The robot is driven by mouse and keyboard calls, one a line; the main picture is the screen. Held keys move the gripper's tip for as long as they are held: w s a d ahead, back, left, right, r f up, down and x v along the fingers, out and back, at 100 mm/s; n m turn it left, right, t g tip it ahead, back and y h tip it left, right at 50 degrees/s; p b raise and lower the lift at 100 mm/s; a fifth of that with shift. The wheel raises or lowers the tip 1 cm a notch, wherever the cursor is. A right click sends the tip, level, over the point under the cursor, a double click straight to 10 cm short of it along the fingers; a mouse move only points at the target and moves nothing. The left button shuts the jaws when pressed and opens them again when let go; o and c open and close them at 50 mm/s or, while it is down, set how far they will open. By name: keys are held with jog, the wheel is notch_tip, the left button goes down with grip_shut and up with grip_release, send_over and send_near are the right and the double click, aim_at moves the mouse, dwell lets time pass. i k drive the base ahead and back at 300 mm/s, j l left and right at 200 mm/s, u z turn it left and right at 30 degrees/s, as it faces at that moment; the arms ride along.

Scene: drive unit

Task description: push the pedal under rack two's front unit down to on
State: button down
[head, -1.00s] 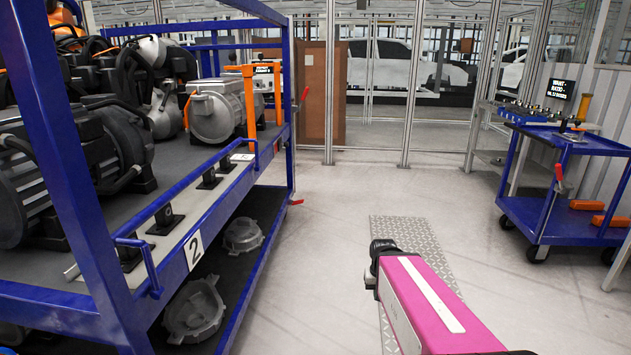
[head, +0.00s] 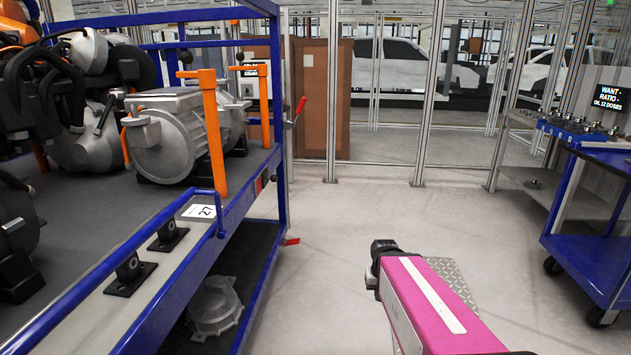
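Rack two is the blue rack (head: 180,300) on the left, with a dark shelf. Its front unit, a silver ribbed drive unit (head: 168,138), sits on the shelf between orange posts. Two black block-like fittings, one nearer (head: 130,273) and one farther (head: 168,236), stand on the grey shelf edge before it. A small red pedal-like tab (head: 291,241) sticks out low at the rack's far corner. I cannot tell whether it is up or down. My pink arm link with a black end shows at lower right, apart from the rack. No gripper fingers show.
A grey casting (head: 213,307) lies on the lower shelf. A red lever (head: 299,108) is on the far post. A blue cart (head: 590,240) stands at right. A fence and brown panel (head: 310,100) close off the back.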

aim_at(291, 242)
jog(key=i, duration=2.35)
